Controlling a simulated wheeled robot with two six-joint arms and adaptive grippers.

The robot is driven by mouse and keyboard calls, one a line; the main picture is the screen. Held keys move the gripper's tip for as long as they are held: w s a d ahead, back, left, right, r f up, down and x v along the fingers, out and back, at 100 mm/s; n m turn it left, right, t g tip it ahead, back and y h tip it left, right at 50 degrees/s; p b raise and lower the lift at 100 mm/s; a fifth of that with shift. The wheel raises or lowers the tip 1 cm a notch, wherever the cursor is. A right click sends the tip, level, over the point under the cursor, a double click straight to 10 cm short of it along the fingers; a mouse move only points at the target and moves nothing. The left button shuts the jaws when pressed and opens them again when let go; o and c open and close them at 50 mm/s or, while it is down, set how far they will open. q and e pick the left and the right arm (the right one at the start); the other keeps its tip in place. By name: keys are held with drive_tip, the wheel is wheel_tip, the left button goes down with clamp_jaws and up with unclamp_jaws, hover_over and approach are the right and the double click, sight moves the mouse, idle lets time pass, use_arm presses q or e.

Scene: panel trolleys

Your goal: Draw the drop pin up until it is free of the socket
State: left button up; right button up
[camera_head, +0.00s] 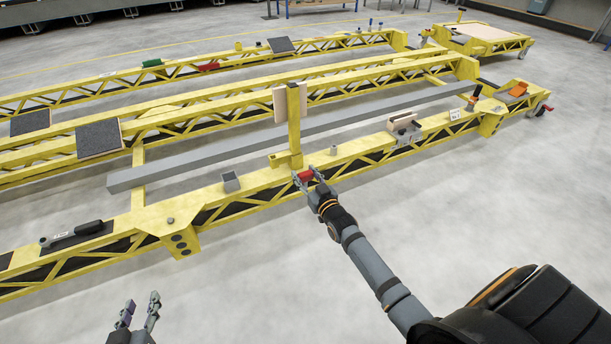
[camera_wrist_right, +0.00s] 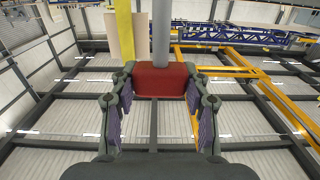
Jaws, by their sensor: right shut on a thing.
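The drop pin's red grip (camera_head: 304,175) shows at the front edge of the near yellow beam, by the foot of the upright yellow post. My right gripper (camera_head: 303,180) is shut on this grip. In the right wrist view the red grip (camera_wrist_right: 162,80) sits between both fingers of the right gripper (camera_wrist_right: 161,92), and a grey shaft (camera_wrist_right: 161,30) runs up from behind it in the picture. The socket is not clearly seen, and I cannot tell whether the pin's lower end is in it. My left gripper (camera_head: 139,312) is empty, fingers apart, low at the left.
The yellow post (camera_head: 294,125) with a wooden board stands close to my right gripper. A small grey cylinder (camera_head: 333,150) and a grey block (camera_head: 231,182) sit on the beam nearby. A wrench (camera_head: 75,235) lies on the beam at left. Open floor lies in front.

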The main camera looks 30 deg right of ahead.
drive_tip(key=shift+r+p, duration=2.1)
drive_tip(key=shift+r, duration=0.25)
use_arm(q)
wheel_tip(320, 180, up, 5)
drive_tip(key=shift+f, duration=0.2)
drive_tip(key=shift+f, duration=0.1)
